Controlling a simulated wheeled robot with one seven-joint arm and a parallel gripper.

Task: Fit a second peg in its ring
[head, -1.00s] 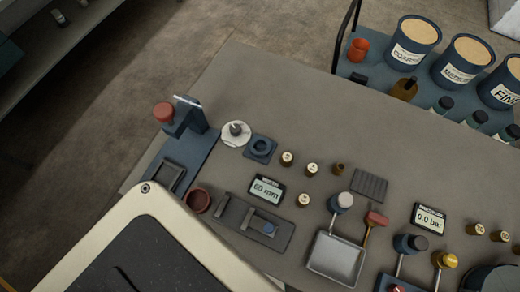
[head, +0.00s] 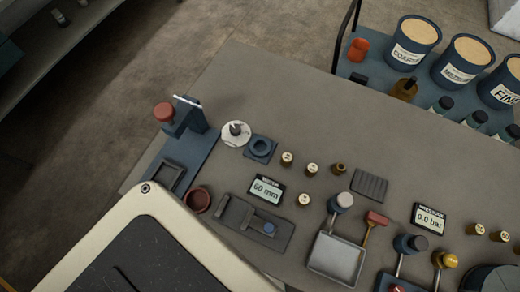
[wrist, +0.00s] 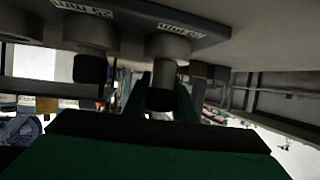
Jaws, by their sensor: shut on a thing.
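In the wrist view, a dark plate (wrist: 130,14) with white labels runs across the top, with grey rings under it. A dark peg (wrist: 90,69) sits at the lower end of the left grey ring (wrist: 92,38). My gripper (wrist: 161,92) has its green fingers on either side of a dark peg (wrist: 160,99) below the middle grey ring (wrist: 171,47). The held peg's upper end meets or overlaps this ring in the picture; I cannot tell how deep it is in. My gripper does not show in the head view.
In the head view, a grey bench (head: 265,85) holds a 60 mm display (head: 266,190), small brass weights and a square tray (head: 337,257). Labelled tubs (head: 415,45) stand behind it.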

